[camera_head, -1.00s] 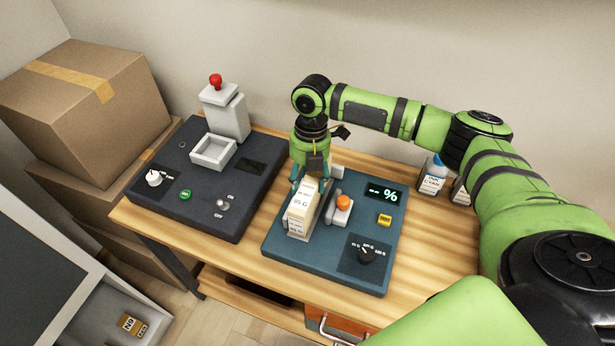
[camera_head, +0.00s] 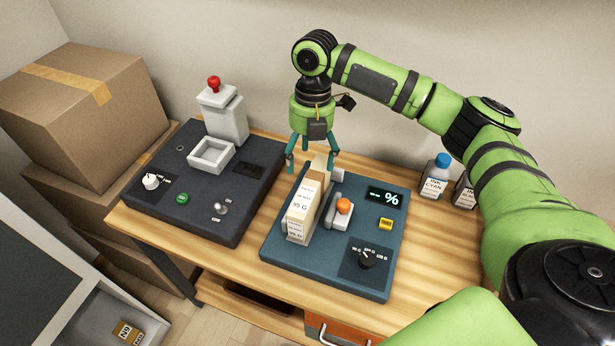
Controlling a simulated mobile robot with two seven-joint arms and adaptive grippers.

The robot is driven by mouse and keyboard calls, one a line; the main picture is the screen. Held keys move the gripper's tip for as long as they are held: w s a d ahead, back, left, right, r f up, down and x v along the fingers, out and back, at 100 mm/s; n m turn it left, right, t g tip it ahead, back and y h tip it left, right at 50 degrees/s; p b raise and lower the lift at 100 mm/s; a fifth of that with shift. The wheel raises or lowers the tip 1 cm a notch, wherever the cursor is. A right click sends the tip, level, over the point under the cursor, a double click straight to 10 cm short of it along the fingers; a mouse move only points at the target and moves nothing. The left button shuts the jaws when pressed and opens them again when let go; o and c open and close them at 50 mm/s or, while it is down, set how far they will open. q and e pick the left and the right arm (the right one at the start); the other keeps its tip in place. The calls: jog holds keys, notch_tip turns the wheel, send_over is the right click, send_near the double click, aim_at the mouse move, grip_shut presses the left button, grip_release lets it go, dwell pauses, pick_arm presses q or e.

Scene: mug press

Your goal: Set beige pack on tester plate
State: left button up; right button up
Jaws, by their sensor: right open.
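The beige pack (camera_head: 301,213), with a white label reading 95 G, stands on the left part of the blue tester (camera_head: 285,257). The plate beneath the pack is mostly hidden by it. My right gripper (camera_head: 311,169) is open, above and behind the pack, with its fingers spread and apart from the pack's near part. Whether a fingertip touches the pack's far end I cannot tell. My left gripper is not in view.
The tester carries an orange button (camera_head: 344,206), a % display (camera_head: 386,197), a yellow button (camera_head: 386,224) and a black knob (camera_head: 367,259). A dark press unit (camera_head: 205,190) stands left. Bottles (camera_head: 435,178) stand at the right. Cardboard boxes (camera_head: 90,95) are far left.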

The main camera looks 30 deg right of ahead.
jog(key=shift+w+d+r+b, duration=0.1)
jog(key=shift+w+r+b, duration=0.1)
jog(key=shift+r, duration=0.95)
jog(key=shift+w+d+r+b, duration=0.1)
jog(key=shift+r+b, duration=0.05)
jog(key=shift+r, duration=0.95)
